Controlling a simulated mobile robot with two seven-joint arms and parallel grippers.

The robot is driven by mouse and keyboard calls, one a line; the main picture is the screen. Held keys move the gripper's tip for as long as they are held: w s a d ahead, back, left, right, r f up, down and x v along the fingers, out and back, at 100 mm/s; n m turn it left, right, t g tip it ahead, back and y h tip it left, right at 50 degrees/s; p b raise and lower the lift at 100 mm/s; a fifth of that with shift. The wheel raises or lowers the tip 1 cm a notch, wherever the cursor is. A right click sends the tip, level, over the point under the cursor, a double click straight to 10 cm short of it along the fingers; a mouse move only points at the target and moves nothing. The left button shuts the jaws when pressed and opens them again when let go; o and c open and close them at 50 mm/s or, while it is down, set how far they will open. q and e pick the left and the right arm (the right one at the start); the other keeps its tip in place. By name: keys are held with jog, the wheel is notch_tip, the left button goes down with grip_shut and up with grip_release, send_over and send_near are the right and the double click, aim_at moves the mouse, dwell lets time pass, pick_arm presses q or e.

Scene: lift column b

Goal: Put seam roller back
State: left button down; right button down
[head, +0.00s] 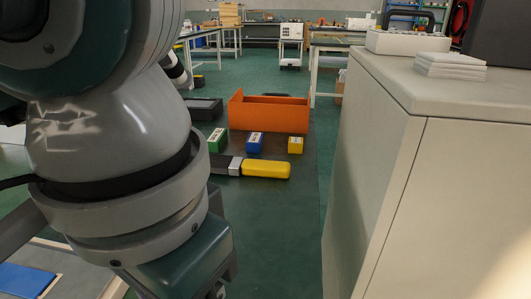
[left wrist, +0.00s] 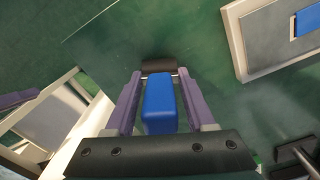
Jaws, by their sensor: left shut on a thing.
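The seam roller, with a blue handle (left wrist: 160,106) and a dark roller head (left wrist: 158,66), is in my left gripper (left wrist: 159,78) in the left wrist view. The purple fingers are shut on either side of the blue handle, and the roller head sticks out past the fingertips, held above the green floor. In the head view my left arm fills the left side; its fingers and the seam roller are hidden there. My right gripper is in neither view.
A pale-framed grey tray (left wrist: 240,47) holds a blue item (left wrist: 307,21); its edge also shows lower left in the head view. An orange bin (head: 268,114), small boxes and a yellow-handled tool (head: 265,170) are ahead on a dark surface. A grey cabinet (head: 400,190) stands right.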

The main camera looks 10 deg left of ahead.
pick_arm(q)
jog(key=shift+f+b, duration=0.15)
jog(key=shift+b, duration=0.2)
jog(key=shift+c, duration=1.2)
grip_release()
jog(key=shift+r+p, duration=0.25)
jog(key=shift+p, duration=0.1)
notch_tip(320, 180, up, 11)
jog(key=shift+f+p, duration=0.1)
jog(key=shift+p, duration=0.65)
jog(key=shift+r, duration=0.6)
